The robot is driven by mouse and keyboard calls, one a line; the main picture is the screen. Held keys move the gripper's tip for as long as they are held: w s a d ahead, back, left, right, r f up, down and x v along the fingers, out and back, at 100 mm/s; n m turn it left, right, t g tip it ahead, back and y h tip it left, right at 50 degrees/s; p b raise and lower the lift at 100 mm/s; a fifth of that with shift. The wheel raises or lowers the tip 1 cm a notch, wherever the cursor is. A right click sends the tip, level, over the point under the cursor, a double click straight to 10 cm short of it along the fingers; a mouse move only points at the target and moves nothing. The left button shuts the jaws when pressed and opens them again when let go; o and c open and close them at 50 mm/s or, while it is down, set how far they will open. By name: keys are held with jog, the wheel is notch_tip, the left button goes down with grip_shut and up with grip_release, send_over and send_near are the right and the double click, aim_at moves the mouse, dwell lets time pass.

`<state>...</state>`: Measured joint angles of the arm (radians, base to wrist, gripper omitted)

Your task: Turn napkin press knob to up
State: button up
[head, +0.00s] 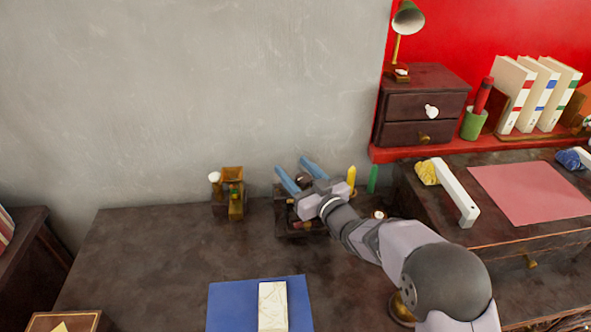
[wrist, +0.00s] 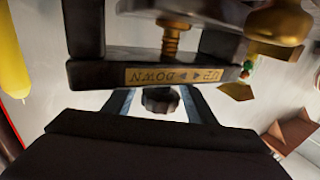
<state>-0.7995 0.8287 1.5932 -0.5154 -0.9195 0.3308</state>
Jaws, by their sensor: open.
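The napkin press (wrist: 90,73) is a dark frame with a brass screw (wrist: 171,40). A brass label (wrist: 172,76) on it reads UP and DOWN with arrows, and appears upside down in the wrist view. Below the label is the dark, ridged knob (wrist: 160,99). My gripper (head: 293,167) is open, its two blue fingers reaching over the press in the head view. In the wrist view the fingers lie on either side of the knob, with visible gaps. In the head view my gripper and arm hide much of the press (head: 284,222).
A small wooden stand with brass parts (head: 233,190) is left of the press. A blue mat (head: 232,305) lies in front. The dark tabletop (head: 150,250) at left is clear.

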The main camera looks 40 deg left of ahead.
jog(key=c, duration=1)
jog(key=shift+c, duration=0.2)
jog(key=shift+g, duration=0.3)
jog(key=shift+s+a+r+n+g+y+p, duration=0.15)
jog(key=shift+n+g+y+p, duration=0.2)
jog(key=shift+n+g, duration=0.35)
jog(key=shift+s+d+r+n+g+y+p, duration=0.1)
jog(key=shift+s+n+g+y+p, duration=0.05)
jog(key=shift+n+g+p, duration=0.55)
jog(key=shift+s+a+f+g, duration=0.1)
jog(key=shift+s+f+g, duration=0.1)
jog(key=shift+g, duration=0.5)
jog(key=o, duration=1)
